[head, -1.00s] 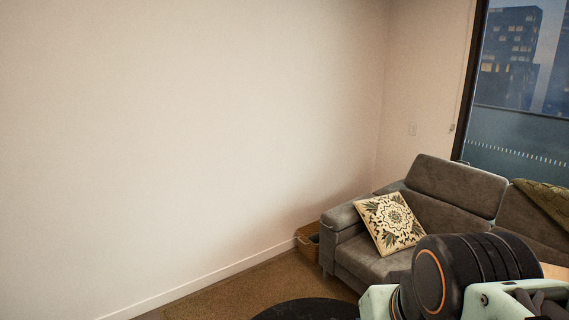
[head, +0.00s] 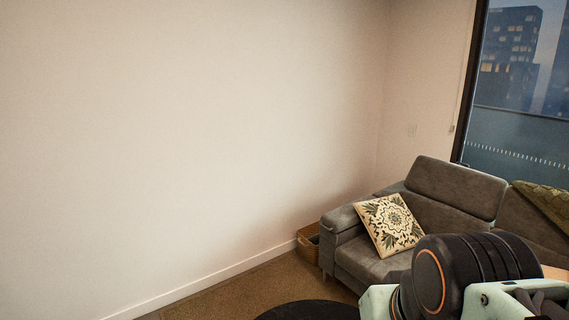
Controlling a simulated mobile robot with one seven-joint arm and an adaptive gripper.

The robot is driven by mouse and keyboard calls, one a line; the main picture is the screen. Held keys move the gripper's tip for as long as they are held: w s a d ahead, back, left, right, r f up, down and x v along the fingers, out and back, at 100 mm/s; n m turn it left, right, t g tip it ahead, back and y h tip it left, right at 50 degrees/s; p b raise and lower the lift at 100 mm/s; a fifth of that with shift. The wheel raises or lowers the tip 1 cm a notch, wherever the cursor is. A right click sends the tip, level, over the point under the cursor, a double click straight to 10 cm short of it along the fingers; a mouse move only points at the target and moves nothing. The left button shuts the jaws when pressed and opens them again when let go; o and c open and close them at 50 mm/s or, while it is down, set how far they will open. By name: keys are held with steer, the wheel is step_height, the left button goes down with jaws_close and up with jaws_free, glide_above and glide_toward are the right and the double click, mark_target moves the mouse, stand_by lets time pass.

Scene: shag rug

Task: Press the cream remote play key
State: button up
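No cream remote shows in the head view. My arm fills the lower right corner, with a black rounded joint and pale green links. The end of my gripper is not visible, so I cannot see its fingers or what is near them.
A grey sofa (head: 440,205) stands at the right with a patterned cushion (head: 389,225) and a green throw (head: 545,203). A wicker basket (head: 309,243) sits beside it. A brown rug (head: 225,297) and a dark round item (head: 308,311) lie in front. The left wall is bare.

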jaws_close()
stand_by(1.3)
